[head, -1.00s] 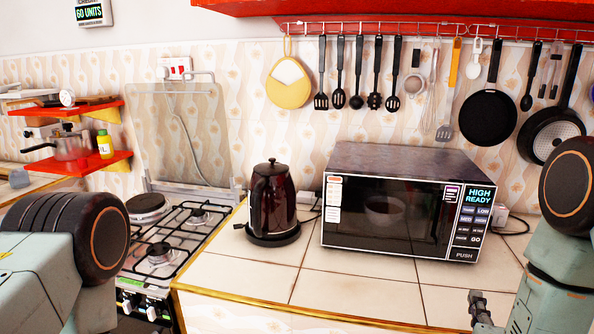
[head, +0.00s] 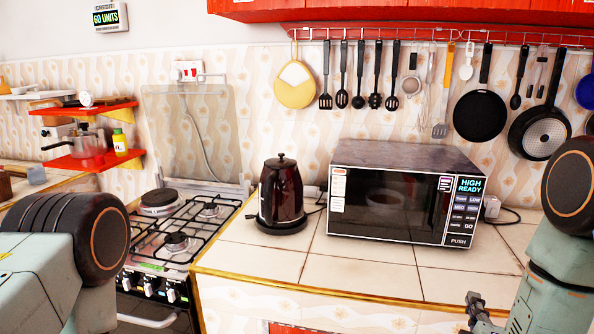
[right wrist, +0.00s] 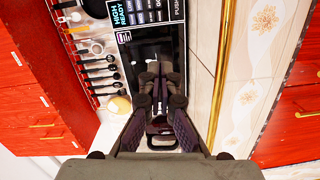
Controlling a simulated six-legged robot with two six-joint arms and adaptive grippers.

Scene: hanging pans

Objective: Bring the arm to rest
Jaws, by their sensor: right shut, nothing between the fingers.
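Two frying pans hang from the wall rail: a plain black pan (head: 480,117) and a pan with a light dotted base (head: 540,132). My right arm (head: 548,270) is folded at the right edge of the head view. Its gripper (head: 474,300) shows only in part at the bottom. In the right wrist view the fingers of my right gripper (right wrist: 158,82) are together and hold nothing. They are in front of the microwave, apart from the pans. My left arm (head: 60,250) shows at the left edge of the head view; its gripper is out of view.
A microwave (head: 400,235) and a dark kettle (head: 281,195) stand on the tiled counter (head: 345,270). A gas stove (head: 178,240) is to the left, with red shelves (head: 85,158) beyond. Several utensils hang on the rail (head: 430,37). The front counter strip is clear.

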